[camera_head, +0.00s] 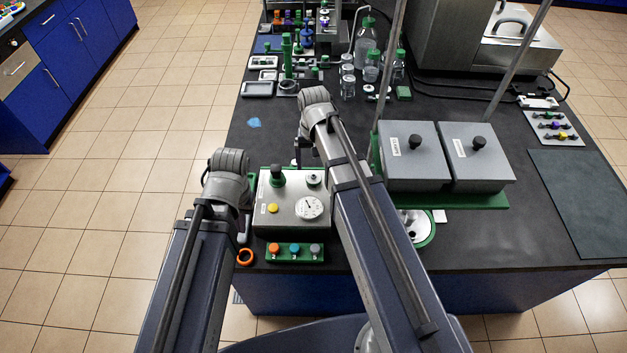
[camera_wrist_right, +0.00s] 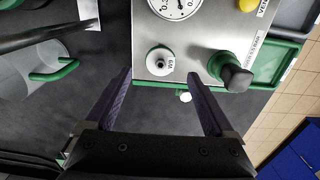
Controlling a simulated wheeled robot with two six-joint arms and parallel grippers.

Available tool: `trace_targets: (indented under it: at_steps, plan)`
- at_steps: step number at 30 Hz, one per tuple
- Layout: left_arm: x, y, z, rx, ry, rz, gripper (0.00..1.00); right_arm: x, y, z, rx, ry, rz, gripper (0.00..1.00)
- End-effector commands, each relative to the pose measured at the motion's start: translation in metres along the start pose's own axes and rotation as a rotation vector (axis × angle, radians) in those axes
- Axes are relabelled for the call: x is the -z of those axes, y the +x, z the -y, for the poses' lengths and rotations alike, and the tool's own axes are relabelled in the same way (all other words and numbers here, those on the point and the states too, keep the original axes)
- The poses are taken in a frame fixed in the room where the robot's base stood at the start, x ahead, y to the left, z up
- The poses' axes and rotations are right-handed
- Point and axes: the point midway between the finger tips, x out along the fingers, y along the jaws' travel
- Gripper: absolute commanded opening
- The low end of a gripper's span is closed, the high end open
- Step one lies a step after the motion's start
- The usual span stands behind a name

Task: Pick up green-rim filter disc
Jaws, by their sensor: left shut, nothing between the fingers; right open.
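I cannot make out a green-rim filter disc for certain. A small white round piece (camera_wrist_right: 186,97) shows in the right wrist view beside the green base edge of the metal control box; I cannot tell whether it is the disc. My right gripper (camera_wrist_right: 160,74) is open and empty, its two dark fingers apart near the box's white round port (camera_wrist_right: 161,60). In the head view the right arm hides most of this gripper. My left gripper (camera_head: 243,237) is shut and empty left of the box, largely hidden by its own wrist, close to an orange ring (camera_head: 245,257).
The control box (camera_head: 290,215) carries a gauge, a black knob and a yellow button. Two grey lidded blocks (camera_head: 412,165) stand to the right, near upright rods. Bottles, jars and small trays (camera_head: 258,89) crowd the back. The dark bench left of the arms is mostly clear.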

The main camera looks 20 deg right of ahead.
Motion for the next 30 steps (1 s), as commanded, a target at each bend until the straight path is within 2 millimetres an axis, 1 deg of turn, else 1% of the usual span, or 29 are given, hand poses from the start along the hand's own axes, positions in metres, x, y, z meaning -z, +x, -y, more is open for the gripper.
trace_targets:
  at_steps: [5,12,15,18,24,25,26,30]
  plan:
    - [0.001,0.011,-0.001,0.0,0.0,0.0,0.0,0.0,0.011,0.0,0.0,0.0,0.0,0.89]
    - [0.002,0.04,-0.004,0.0,-0.001,0.0,0.0,0.001,0.041,0.001,0.0,0.0,0.0,0.89]
    - [0.003,0.05,-0.005,0.0,-0.001,0.0,0.0,0.001,0.05,0.001,0.0,0.0,0.0,0.89]
    - [0.003,0.053,-0.005,0.0,-0.002,0.0,0.0,0.001,0.053,0.001,0.0,0.0,0.0,0.89]
    - [0.003,0.051,-0.005,0.0,-0.001,0.0,0.0,0.001,0.051,0.001,0.0,0.0,0.0,0.89]
    - [0.003,0.051,-0.005,0.0,-0.001,0.0,0.0,0.001,0.051,0.001,0.0,0.0,0.0,0.88]
    - [0.003,0.051,-0.005,0.0,-0.001,0.0,0.0,0.001,0.051,0.001,0.0,0.0,0.0,0.84]
    - [0.003,0.051,-0.005,0.0,-0.001,0.0,0.0,0.001,0.051,0.001,0.0,0.0,0.0,0.69]
